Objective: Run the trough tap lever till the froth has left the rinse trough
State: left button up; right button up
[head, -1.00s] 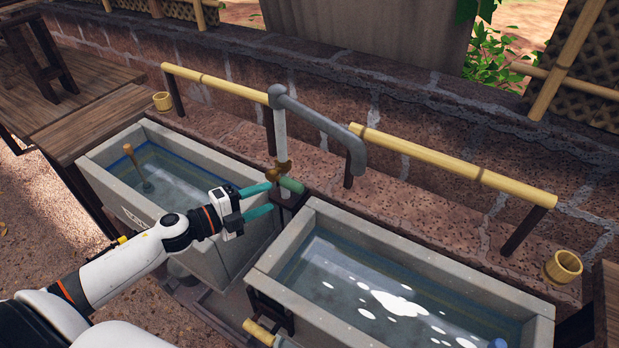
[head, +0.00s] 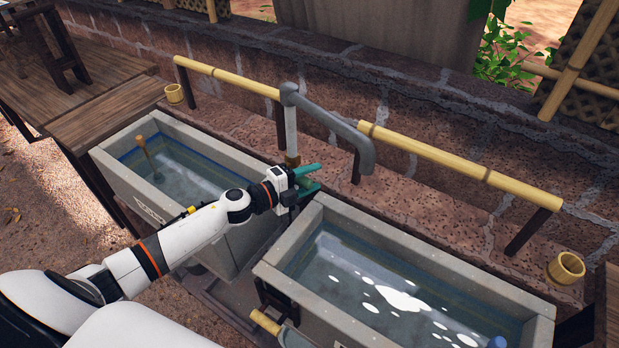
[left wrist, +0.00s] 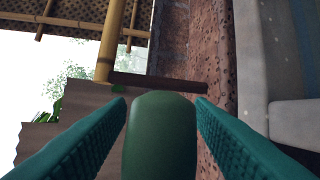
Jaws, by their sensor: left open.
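The tap's green lever (left wrist: 160,130) stands between the two teal fingers of my left gripper (left wrist: 160,108) in the left wrist view, with a finger on each side. In the head view the left gripper (head: 314,179) is open at the lever, whose body is mostly hidden by the fingers. I cannot tell whether the fingers touch it. The grey tap pipe (head: 330,118) bends over toward the right-hand trough (head: 440,260). No water shows at its spout. White froth (head: 400,299) floats in several patches on that trough's water. My right gripper is not in view.
Another trough (head: 209,141) on the left holds water and a wooden-handled tool (head: 147,155). Yellow bamboo rails (head: 455,166) and a brick wall stand behind. A bamboo cup (head: 564,267) sits at the right. A wooden table (head: 105,112) is at the left.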

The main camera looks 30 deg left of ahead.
pick_arm(q)
grip_shut()
dwell(0.3)
jog(key=shift+r+n+t+h+b, duration=0.35)
jog(key=shift+r+n, duration=0.4)
jog(key=shift+n, duration=0.45)
jog(key=shift+w+a+r+n+t, duration=0.1)
jog(key=shift+a+r+n+t, duration=0.6)
jog(key=shift+n, duration=1.05)
jog(key=shift+w+a+r+n+t, duration=0.1)
jog(key=shift+a+r+n+t, duration=0.55)
jog(key=shift+n, duration=1.15)
jog(key=shift+a+r+n+t, duration=0.45)
jog(key=shift+r+n+t, duration=0.45)
jog(key=shift+n, duration=0.85)
jog(key=shift+r, duration=0.1)
